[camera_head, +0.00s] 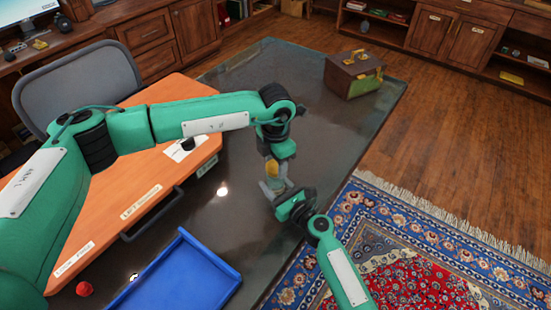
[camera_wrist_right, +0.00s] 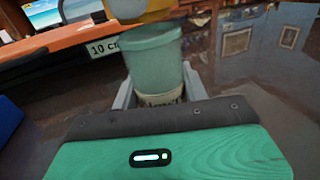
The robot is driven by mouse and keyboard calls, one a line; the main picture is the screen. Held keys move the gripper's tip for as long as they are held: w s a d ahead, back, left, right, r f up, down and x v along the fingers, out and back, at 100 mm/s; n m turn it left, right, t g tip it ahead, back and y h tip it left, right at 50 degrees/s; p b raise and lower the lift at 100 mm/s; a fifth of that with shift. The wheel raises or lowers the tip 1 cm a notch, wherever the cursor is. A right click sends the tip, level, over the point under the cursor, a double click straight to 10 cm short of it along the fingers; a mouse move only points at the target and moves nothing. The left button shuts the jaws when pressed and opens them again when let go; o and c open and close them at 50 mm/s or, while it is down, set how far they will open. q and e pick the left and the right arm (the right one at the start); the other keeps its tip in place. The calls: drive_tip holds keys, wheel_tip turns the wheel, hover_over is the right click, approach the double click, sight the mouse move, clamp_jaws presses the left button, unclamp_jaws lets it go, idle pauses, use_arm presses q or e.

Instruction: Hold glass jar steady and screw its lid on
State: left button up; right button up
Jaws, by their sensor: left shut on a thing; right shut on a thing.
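The glass jar (camera_wrist_right: 153,58) is greenish and upright in the right wrist view, with a pale label (camera_wrist_right: 160,98) low on it. My right gripper (camera_wrist_right: 158,92) is shut around its lower part. In the head view the jar (camera_head: 278,186) is small and partly hidden by the grippers. A yellow lid (camera_head: 272,172) is at the jar's top, and it also shows at the top edge of the right wrist view (camera_wrist_right: 155,11). My left gripper (camera_head: 274,165) comes down from above and is shut on the lid. I cannot tell whether the lid is seated or threaded.
A glossy dark table or floor panel (camera_head: 300,75) surrounds the jar. An orange-topped desk (camera_head: 110,190) is at the left, with a blue tray (camera_head: 185,275) and red ball (camera_head: 84,288) nearer me. A brown-green box (camera_head: 354,75) stands farther back. A patterned rug (camera_head: 420,250) lies right.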

use_arm(q)
drive_tip(key=shift+f, duration=0.6)
idle(0.5)
